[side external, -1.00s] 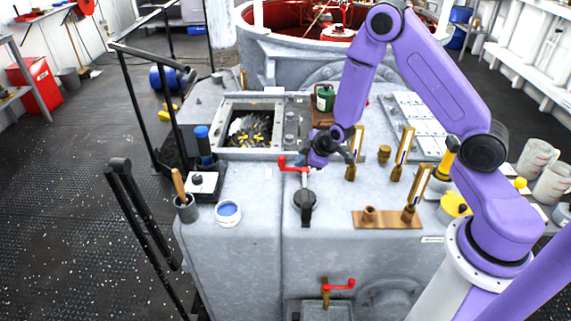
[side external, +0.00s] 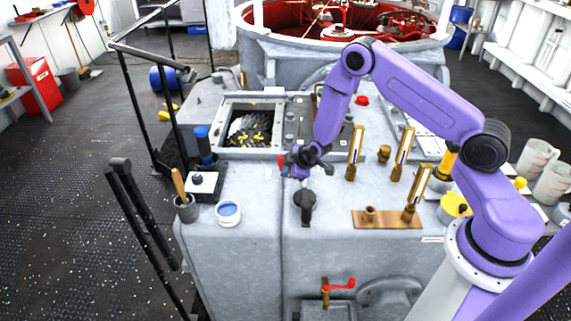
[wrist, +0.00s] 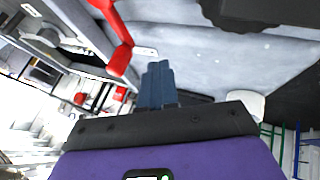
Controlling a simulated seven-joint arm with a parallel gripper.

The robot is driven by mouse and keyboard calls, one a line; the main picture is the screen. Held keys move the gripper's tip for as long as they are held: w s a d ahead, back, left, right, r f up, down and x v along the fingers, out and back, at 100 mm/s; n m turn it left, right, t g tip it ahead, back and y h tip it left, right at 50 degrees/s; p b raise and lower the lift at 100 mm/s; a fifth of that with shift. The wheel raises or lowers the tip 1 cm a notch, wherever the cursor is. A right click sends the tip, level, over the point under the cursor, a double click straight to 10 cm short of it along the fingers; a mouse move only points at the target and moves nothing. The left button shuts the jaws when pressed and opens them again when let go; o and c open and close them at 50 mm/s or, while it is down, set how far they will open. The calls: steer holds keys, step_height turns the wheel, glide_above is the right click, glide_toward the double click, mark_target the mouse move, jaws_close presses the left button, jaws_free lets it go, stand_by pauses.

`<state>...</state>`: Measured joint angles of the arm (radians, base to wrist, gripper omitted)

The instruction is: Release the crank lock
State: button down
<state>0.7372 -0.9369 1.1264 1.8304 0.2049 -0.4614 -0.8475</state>
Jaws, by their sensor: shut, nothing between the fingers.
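A red-handled lever (side external: 281,165) stands on top of the grey housing, beside a black knob with a pointed tab (side external: 305,203). A second red handle on a brass fitting (side external: 338,286) is low on the housing's front. Which part is the crank lock is not clear.
Brass-framed gauges (side external: 356,152) stand right of my gripper. An open hatch with dark gears (side external: 250,130) is behind it. A blue-filled cup (side external: 228,212) and a brush pot (side external: 186,208) are at left.

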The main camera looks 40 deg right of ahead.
mark_target(280, 165)
steer(key=shift+w+d+f, duration=0.1)
steer(key=shift+w+d, duration=0.5)
steer(key=shift+w, duration=0.25)
steer(key=shift+w+d+f, duration=0.1)
steer(key=shift+w+d, duration=0.5)
steer(key=shift+w, duration=0.25)
steer(key=shift+w+d+m+h, duration=0.1)
steer(key=shift+w+m+h, duration=0.4)
steer(key=shift+m, duration=0.2)
steer(key=shift+w+d+m+h, duration=0.2)
steer(key=shift+w+m+h, duration=0.25)
steer(key=shift+m, duration=0.35)
steer(key=m+h, duration=0.1)
steer(key=w+d+m, duration=0.1)
steer(key=shift+w+m+g+h, duration=0.15)
steer(key=shift+m+g+h, duration=0.2)
steer(key=shift+m+g, duration=0.05)
steer(key=shift+w+d+m+g+h, duration=0.45)
steer(key=shift+d+m+h, duration=0.25)
steer(key=shift+m, duration=0.5)
steer(key=shift+w+d, duration=0.2)
steer(key=shift+d, duration=0.05)
steer(key=shift+w+d+r, duration=0.1)
steer(key=shift+d, duration=0.05)
